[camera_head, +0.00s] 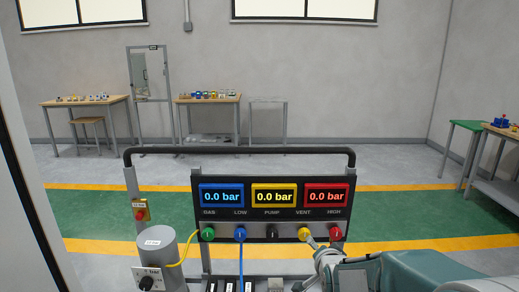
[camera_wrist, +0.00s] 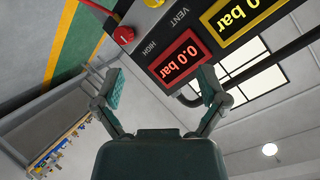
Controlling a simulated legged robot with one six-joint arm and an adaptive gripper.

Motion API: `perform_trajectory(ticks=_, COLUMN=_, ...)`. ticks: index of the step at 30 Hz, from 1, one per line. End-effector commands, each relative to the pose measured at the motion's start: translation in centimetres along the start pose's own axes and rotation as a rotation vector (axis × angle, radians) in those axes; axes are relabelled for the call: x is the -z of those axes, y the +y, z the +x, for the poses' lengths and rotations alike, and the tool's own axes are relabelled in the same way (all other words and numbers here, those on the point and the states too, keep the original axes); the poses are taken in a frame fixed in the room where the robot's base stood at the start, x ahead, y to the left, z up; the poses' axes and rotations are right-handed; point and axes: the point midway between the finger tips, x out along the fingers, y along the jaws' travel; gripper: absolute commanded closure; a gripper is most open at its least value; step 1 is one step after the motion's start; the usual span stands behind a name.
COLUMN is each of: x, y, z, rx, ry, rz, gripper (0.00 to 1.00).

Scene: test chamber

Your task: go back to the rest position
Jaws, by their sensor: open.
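My gripper (camera_head: 322,250) is low and right of centre in the head view, just in front of the right end of the gauge panel (camera_head: 225,222). In the wrist view my gripper (camera_wrist: 160,87) has its two fingers spread wide with nothing between them. Beyond the fingers, the panel appears turned over, with the red display (camera_wrist: 180,57) and the red HIGH knob (camera_wrist: 123,35). The red display also shows in the head view (camera_head: 326,196). Part of the yellow VENT knob (camera_head: 304,234) is close to my finger; I cannot tell whether they touch.
The panel's blue display (camera_head: 221,195) and yellow display (camera_head: 274,195) read 0.0 bar. A dark rail (camera_head: 240,150) runs above the panel. A grey cylinder (camera_head: 160,255) stands at left with a yellow hose. Worktables (camera_head: 209,99) line the far wall; the green floor (camera_head: 400,215) between is clear.

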Motion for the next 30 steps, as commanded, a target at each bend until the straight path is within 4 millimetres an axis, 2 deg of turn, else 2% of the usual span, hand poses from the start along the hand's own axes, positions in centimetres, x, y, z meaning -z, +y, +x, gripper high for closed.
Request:
perform_trajectory(ticks=1, x=0.3, y=-0.3, z=-1.4, rx=-0.017, ry=-0.017, rz=-0.037, gripper=0.08)
perform_trajectory(ticks=5, x=0.3, y=-0.4, z=-4.7, rx=-0.07, ry=-0.078, rz=-0.137, gripper=0.08)
perform_trajectory(ticks=14, x=-0.6, y=0.4, z=-13.0, rx=-0.17, ry=-0.242, rz=-0.367, gripper=0.08)
perform_trajectory(ticks=24, x=-3.0, y=2.8, z=-23.1, rx=-0.237, ry=-0.459, rz=-0.62, gripper=0.08)
perform_trajectory(ticks=30, x=-4.6, y=4.4, z=-27.8, rx=-0.252, ry=-0.575, rz=-0.735, gripper=0.08)
